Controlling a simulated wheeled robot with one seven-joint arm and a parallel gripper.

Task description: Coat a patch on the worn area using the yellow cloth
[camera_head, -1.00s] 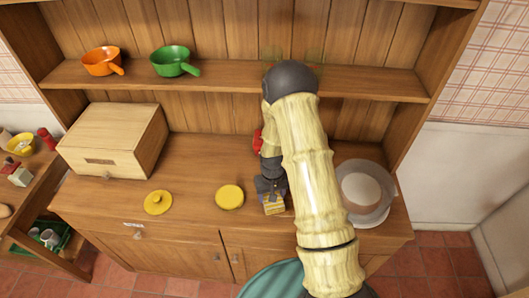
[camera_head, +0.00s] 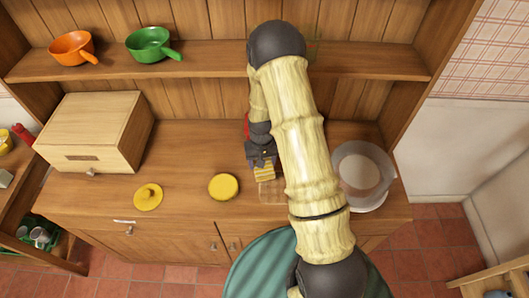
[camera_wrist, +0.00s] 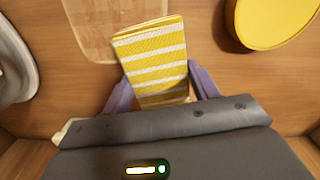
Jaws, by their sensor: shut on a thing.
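The yellow cloth (camera_head: 264,172), folded with white stripes, is held in my gripper (camera_head: 262,160) over the wooden counter. In the wrist view the cloth (camera_wrist: 152,50) lies between the two purple fingers of my gripper (camera_wrist: 162,86) and sticks out beyond them. The worn area is a paler rounded patch (camera_head: 271,193) on the counter, just in front of the cloth. In the wrist view the worn area (camera_wrist: 95,32) is partly hidden behind the cloth's end. I cannot tell whether the cloth touches the wood.
A round yellow lid (camera_head: 223,187) lies left of the worn area, and a knobbed yellow lid (camera_head: 148,197) farther left. A clear round container (camera_head: 362,172) stands to the right. A wooden box (camera_head: 95,132) stands at the left. A shelf (camera_head: 215,62) with pans runs behind.

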